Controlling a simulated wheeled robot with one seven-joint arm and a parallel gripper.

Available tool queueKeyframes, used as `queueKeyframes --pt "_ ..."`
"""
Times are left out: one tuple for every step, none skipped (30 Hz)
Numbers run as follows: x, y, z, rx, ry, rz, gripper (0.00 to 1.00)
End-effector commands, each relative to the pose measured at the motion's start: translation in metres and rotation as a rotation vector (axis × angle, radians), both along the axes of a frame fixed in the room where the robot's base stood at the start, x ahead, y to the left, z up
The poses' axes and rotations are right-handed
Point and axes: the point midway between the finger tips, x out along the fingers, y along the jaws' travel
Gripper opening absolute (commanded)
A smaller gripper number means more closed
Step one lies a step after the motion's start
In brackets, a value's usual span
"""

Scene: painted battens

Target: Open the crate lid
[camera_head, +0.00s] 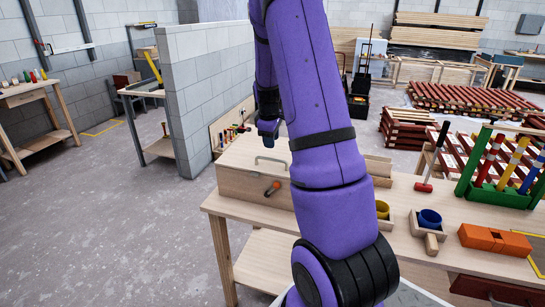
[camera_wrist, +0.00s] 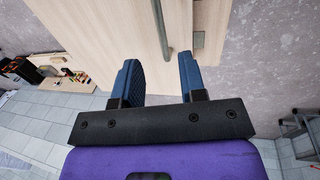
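The crate (camera_head: 240,184) is a pale wooden box at the left end of the workbench in the head view. Its lid (camera_head: 240,154) looks shut, with a grey bar handle (camera_head: 270,160) near its front edge. An orange-tipped knob or lever (camera_head: 272,188) is on the crate's front. My gripper (camera_head: 268,128) points down above the lid, partly hidden behind my arm. In the wrist view, my gripper (camera_wrist: 158,60) has its two blue fingers apart with nothing between them. The grey handle (camera_wrist: 160,25) lies past the fingertips, roughly in line with the gap, against the pale wood (camera_wrist: 110,28).
A grey block wall (camera_head: 205,95) stands behind. Floor at the left is clear.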

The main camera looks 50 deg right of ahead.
Motion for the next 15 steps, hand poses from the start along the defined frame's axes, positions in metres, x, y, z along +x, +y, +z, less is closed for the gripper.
queueKeyframes --pt "0.000 -0.001 -0.011 0.004 0.005 -0.001 0.38" --pt "0.001 -0.003 -0.016 0.003 0.004 -0.001 0.38" --pt "0.001 -0.004 -0.024 0.003 0.004 0.000 0.38" --pt "0.001 -0.004 -0.029 0.003 0.004 -0.001 0.38" --pt "0.002 -0.005 -0.034 0.002 0.003 0.000 0.38" --pt "0.003 -0.007 -0.041 0.003 0.003 0.000 0.38" --pt "0.003 -0.007 -0.045 0.003 0.003 0.000 0.38" --pt "0.003 -0.008 -0.050 0.002 0.003 0.001 0.38" --pt "0.003 -0.010 -0.055 0.002 0.004 -0.001 0.38" --pt "0.004 -0.010 -0.059 0.002 0.003 -0.001 0.38" --pt "0.004 -0.011 -0.062 0.003 0.002 -0.002 0.38" --pt "0.005 -0.012 -0.066 0.002 0.001 -0.002 0.38" --pt "0.005 -0.012 -0.069 0.002 0.001 -0.001 0.38" --pt "0.005 -0.013 -0.071 0.002 0.001 -0.001 0.38" --pt "0.005 -0.013 -0.074 0.001 0.002 0.000 0.38"
